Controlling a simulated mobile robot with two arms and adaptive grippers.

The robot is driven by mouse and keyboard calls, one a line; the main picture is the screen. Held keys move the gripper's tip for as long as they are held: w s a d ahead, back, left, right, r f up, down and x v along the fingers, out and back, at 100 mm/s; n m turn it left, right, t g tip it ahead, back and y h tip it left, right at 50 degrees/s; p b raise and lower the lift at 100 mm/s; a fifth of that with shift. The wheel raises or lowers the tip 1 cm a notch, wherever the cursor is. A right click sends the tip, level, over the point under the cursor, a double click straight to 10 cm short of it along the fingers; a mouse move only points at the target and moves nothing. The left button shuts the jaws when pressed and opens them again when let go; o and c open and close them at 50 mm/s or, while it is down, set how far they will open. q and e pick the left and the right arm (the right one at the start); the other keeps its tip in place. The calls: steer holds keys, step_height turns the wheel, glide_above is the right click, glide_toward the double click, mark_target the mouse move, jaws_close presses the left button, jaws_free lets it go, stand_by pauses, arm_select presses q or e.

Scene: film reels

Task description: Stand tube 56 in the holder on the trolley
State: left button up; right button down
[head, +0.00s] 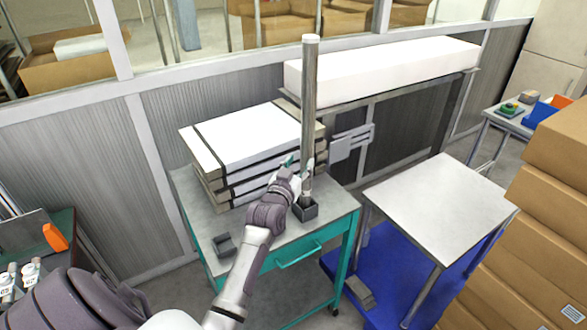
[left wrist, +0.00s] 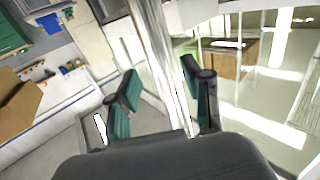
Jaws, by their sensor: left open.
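A tall grey tube (head: 309,95) with a white top end stands upright, its lower end in a dark square holder (head: 306,211) on the teal-framed trolley (head: 255,245). No number on it can be read. My left gripper (head: 297,167) is open at the lower part of the tube. In the left wrist view the tube (left wrist: 163,50) passes between the spread teal-padded fingers of the left gripper (left wrist: 162,92), with gaps showing beside it. The tube's bottom inside the holder is hidden. My right gripper is not in view.
A stack of flat white boxes (head: 245,137) lies on the trolley behind the gripper. A small dark block-like piece (head: 224,245) sits at its front left. A bare grey-topped table (head: 440,210) stands right, beside stacked cartons (head: 545,210). A long white box (head: 380,68) lies behind.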

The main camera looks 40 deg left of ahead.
arm_select(q)
steer(key=p+v, duration=0.1)
steer(key=v, duration=0.3)
steer(key=shift+p, duration=0.4)
